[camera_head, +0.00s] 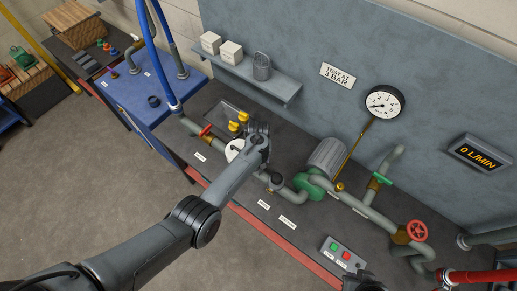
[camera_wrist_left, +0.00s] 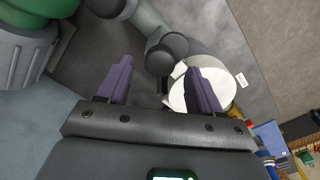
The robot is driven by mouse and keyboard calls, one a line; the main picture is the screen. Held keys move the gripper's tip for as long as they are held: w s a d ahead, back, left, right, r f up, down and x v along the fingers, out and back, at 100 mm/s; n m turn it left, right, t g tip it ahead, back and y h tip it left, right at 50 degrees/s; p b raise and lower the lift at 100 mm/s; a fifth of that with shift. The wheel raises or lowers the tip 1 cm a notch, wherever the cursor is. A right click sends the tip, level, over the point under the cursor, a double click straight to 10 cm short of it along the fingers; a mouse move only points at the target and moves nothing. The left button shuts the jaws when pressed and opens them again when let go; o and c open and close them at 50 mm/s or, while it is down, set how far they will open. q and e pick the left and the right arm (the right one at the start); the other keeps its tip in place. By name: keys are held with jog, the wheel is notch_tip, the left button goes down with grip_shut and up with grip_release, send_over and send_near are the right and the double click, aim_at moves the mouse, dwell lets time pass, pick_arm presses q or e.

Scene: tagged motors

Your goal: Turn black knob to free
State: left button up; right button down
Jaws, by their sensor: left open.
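The black knob (camera_head: 275,182) sits on the grey-green pipe on the bench, just in front of and below my left gripper (camera_head: 258,138) in the head view. In the left wrist view the round black knob (camera_wrist_left: 166,52) lies beyond and between the fingertips. My left gripper (camera_wrist_left: 160,82) is open with nothing between its fingers, apart from the knob. A white disc (camera_wrist_left: 212,86) is partly hidden behind the right-hand finger; the arm also covers part of it in the head view (camera_head: 233,150). The knob's pointer and its label text are too small to read.
A green pump with a grey motor (camera_head: 326,157) stands right of the knob. A red lever (camera_head: 206,131), yellow fittings (camera_head: 238,122), a red valve wheel (camera_head: 417,230) and a button box (camera_head: 342,252) are along the bench. A dark part at the bottom edge may be my right gripper.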

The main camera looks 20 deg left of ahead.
pick_arm(q)
notch_tip(320, 180, up, 9)
dwell(0.4)
jog(key=shift+f, duration=0.1)
jog(key=s+a+f+g, duration=0.1)
jog(key=s+a+f, duration=0.1)
jog(key=s+f, duration=0.55)
jog(key=s+a+f+g, duration=0.1)
jog(key=s+f, duration=0.3)
jog(key=s, duration=0.7)
jog(key=s+a+f+g, duration=0.1)
jog(key=s+a+f, duration=0.1)
jog(key=s+f, duration=0.5)
jog(key=s+a+r+m+t, duration=0.1)
jog(key=s+r+m+t, duration=0.15)
jog(key=s+r, duration=0.8)
jog(key=w+d+r+m+t, duration=0.1)
jog(key=w+r+t, duration=0.1)
jog(key=r, duration=0.5)
jog(key=w+r+m+t, duration=0.2)
jog(key=r, duration=0.6)
jog(key=shift+w+d+r, duration=0.15)
jog(key=shift+w+d, duration=0.05)
jog(key=shift+d, duration=0.15)
